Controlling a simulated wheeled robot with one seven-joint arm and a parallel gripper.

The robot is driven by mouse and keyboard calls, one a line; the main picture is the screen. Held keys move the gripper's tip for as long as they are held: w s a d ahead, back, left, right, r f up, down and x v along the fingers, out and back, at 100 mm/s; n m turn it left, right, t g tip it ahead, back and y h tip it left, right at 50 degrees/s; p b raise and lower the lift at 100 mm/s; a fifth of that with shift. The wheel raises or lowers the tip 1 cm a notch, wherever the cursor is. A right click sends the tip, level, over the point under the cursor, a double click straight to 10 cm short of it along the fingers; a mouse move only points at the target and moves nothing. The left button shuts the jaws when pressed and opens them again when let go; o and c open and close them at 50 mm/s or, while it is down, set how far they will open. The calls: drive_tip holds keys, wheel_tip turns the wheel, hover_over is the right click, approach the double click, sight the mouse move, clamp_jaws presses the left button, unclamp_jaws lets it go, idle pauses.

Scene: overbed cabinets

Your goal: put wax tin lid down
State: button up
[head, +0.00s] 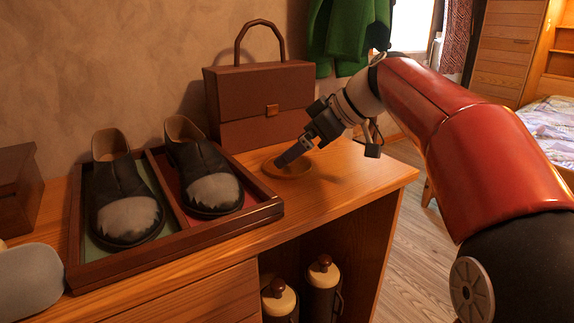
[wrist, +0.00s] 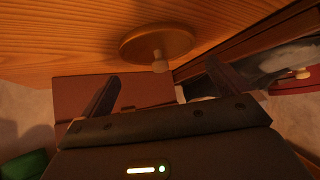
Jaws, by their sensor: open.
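The wax tin lid (head: 286,172) is a round, wood-coloured disc lying on the cabinet top, right of the shoe tray and in front of the brown bag. In the wrist view the lid (wrist: 150,40) shows a small knob at its centre, pointing towards my gripper. My gripper (head: 287,160) comes down at a slant from the right, over the lid, and partly hides it. In the wrist view my gripper (wrist: 162,75) is open, its two fingers wide apart with nothing held between them. The knob shows clear of both fingers.
A dark wooden tray (head: 75,240) holds two black shoes (head: 125,190) just left of the lid. A brown handbag (head: 262,100) stands close behind. The cabinet top's right edge is near, with some bare wood (head: 365,180) there. Two canisters (head: 322,285) stand below.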

drive_tip(key=x, duration=0.3)
drive_tip(key=shift+a+f, duration=0.2)
drive_tip(key=shift+a, duration=0.05)
drive_tip(key=c, duration=0.8)
drive_tip(key=shift+o, duration=0.2)
drive_tip(key=shift+r, duration=0.1)
